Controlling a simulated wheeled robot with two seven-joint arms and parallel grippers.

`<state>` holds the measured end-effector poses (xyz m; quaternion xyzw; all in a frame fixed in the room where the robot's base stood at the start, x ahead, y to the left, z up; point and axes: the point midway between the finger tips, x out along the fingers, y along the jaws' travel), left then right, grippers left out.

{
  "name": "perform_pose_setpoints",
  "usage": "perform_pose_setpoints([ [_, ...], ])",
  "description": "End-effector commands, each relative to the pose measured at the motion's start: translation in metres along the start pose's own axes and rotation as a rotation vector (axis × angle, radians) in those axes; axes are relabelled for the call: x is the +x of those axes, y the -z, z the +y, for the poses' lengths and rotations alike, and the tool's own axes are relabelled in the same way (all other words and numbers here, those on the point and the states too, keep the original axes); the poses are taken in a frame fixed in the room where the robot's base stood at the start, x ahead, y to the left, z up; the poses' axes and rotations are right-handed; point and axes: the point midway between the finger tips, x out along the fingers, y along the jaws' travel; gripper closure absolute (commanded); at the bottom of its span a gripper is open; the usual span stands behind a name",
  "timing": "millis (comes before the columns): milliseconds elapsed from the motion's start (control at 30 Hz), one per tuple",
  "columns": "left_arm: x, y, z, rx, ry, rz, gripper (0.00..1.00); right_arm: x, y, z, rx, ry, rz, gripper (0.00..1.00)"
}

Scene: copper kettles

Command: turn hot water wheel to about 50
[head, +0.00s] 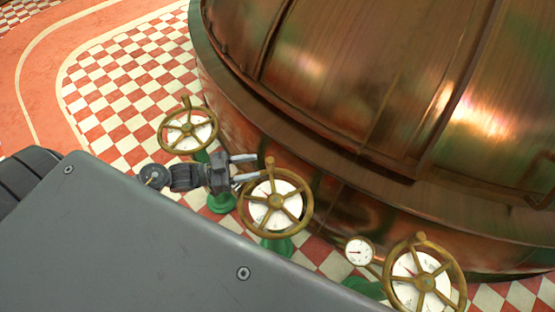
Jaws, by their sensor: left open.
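Three brass handwheels with white dials behind their spokes stand along the copper kettle: one at the far left (188,128), one in the middle (275,200), one at the lower right (423,276). No label is readable, so I cannot tell which is the hot water wheel, and the dial numbers are too small to read. My left gripper (257,168) is open, with its two fingers pointing right. In the picture its fingertips lie by the upper left rim and knob of the middle wheel. I cannot tell whether they touch it. My right gripper is out of view.
The big copper kettle (350,90) fills the upper right behind the wheels. A small round gauge (360,251) stands left of the lower right wheel. Green valve bodies (277,246) sit under the wheels. Checkered floor (125,85) lies open at the upper left.

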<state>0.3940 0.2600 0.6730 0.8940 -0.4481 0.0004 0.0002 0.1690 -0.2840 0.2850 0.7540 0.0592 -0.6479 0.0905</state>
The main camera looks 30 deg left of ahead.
Motion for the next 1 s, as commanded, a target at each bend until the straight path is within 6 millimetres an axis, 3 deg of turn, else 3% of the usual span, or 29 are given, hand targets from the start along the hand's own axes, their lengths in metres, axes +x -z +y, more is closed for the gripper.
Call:
perform_pose_setpoints([
  [200,0.043,0.002,0.000,0.000,0.002,0.003,0.55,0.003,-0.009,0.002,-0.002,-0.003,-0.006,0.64],
  [400,0.071,0.001,0.000,0.000,0.004,0.002,0.55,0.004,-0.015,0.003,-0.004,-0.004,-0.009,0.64],
  [600,0.082,0.000,0.000,0.000,0.005,0.001,0.55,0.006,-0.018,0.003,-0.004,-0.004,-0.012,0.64],
  [867,0.083,0.000,0.000,0.000,0.005,0.000,0.55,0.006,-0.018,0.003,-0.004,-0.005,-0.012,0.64],
  [1000,0.083,0.000,0.000,0.000,0.005,0.000,0.72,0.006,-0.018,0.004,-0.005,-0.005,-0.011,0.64],
])
